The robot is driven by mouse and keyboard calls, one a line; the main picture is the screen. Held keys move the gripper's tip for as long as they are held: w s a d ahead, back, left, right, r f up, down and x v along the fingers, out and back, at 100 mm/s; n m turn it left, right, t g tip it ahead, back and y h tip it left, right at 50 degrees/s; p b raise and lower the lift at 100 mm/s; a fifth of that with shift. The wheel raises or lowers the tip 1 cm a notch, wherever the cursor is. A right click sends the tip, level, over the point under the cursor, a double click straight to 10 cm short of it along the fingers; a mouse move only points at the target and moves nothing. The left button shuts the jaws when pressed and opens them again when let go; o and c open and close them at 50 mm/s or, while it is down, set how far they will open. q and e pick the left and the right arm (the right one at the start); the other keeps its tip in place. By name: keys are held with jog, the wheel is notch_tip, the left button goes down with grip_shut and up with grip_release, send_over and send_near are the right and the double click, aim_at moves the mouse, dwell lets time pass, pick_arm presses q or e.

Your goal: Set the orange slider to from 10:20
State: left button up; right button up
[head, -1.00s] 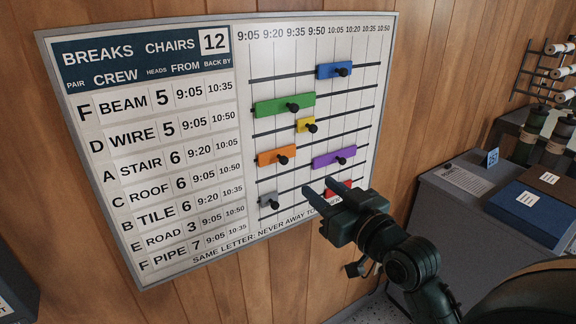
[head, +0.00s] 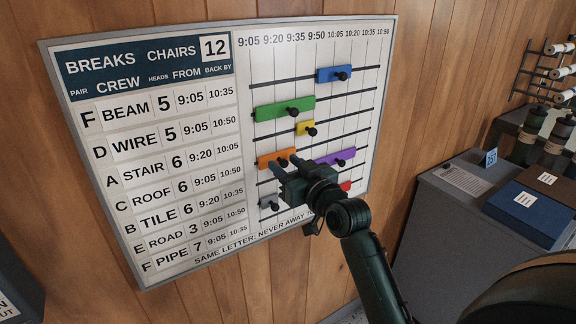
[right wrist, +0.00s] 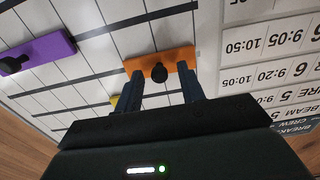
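The orange slider (head: 266,158) sits on its rail at the left part of the time grid, in the middle rows of the board (head: 220,262). Its black knob (right wrist: 159,73) shows in the right wrist view. My right gripper (head: 281,163) is at the slider, in front of the board, and partly covers it in the head view. In the right wrist view its two fingers (right wrist: 161,88) are apart, one on each side of the knob, with a gap showing. My left gripper is not in view.
A yellow slider (head: 305,128) and green slider (head: 275,111) are above. The purple slider (head: 326,163) is on the right, the grey slider (head: 269,202) below, and the red slider (head: 345,187) partly behind my arm. A blue slider (head: 329,75) is at the top.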

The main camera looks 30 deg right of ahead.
jog(key=shift+c, duration=0.2)
grip_shut()
dwell(0.4)
